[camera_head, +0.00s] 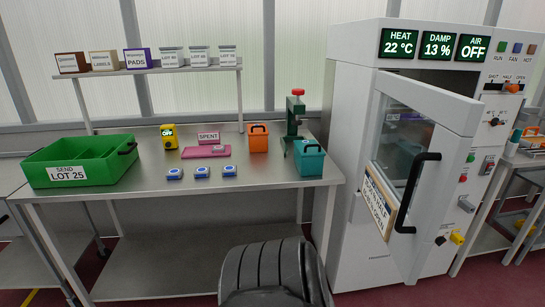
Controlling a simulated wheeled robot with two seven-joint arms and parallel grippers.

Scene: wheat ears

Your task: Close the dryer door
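The dryer (350,110) is a tall white cabinet at the right. Its door (457,128) stands partly open, swung out toward me, with a dark opening showing above its top edge. The door has a window (400,135), a black bar handle (414,190) near its right edge and a paper sign (379,203) low on the left. The latch side is partly hidden behind the door. Neither of my grippers is in view, and nothing touches the handle.
A metal table (255,196) at the left holds a green bin (40,178), a yellow device (168,137), blue-topped items (201,171), an orange container (258,140) and a teal container (309,160). Dryer controls (497,117) line the right. Red floor lies before the door.

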